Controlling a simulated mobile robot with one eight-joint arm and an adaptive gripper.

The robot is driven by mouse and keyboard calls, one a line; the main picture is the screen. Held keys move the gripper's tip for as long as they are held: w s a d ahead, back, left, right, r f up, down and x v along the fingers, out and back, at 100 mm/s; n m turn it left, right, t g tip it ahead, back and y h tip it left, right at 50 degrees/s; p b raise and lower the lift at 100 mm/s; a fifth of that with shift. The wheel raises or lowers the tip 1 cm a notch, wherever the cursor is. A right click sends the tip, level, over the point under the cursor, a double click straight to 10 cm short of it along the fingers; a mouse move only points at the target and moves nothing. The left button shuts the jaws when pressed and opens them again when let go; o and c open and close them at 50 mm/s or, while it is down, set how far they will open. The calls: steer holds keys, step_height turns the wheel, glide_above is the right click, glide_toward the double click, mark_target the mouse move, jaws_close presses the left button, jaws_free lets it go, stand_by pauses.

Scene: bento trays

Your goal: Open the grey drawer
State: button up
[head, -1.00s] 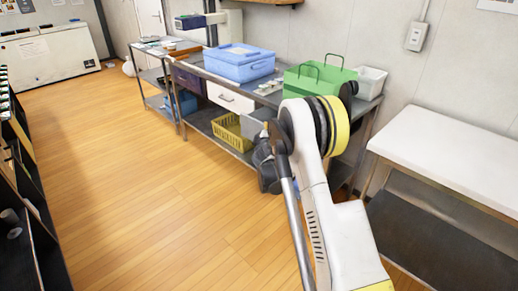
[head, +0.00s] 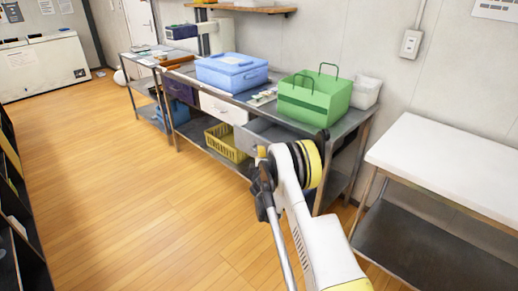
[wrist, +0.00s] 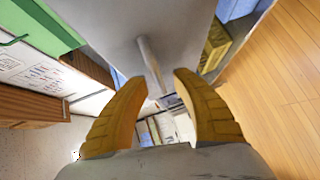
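The grey drawer (head: 270,129) is under the worktop, right of the white drawer, partly hidden behind my arm in the head view. How far it stands out from the bench is hard to tell. In the wrist view its grey front (wrist: 105,22) fills the top middle, with a thin bar handle (wrist: 150,62) pointing down between my fingers. My gripper (wrist: 155,82) is open, with one yellow finger on each side of the handle's near end and visible gaps. In the head view my gripper (head: 262,190) is a dark shape in front of the drawer.
A green box (head: 315,98) and a blue box (head: 232,72) stand on the steel worktop. The white drawer (head: 222,107) is to the left. A yellow basket (head: 226,142) sits on the lower shelf. A white table (head: 445,150) is at right. The wooden floor (head: 130,200) is clear at left.

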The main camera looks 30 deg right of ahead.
steer(key=shift+x, duration=0.75)
steer(key=shift+s, duration=0.1)
jaws_close()
steer(key=shift+a, duration=0.1)
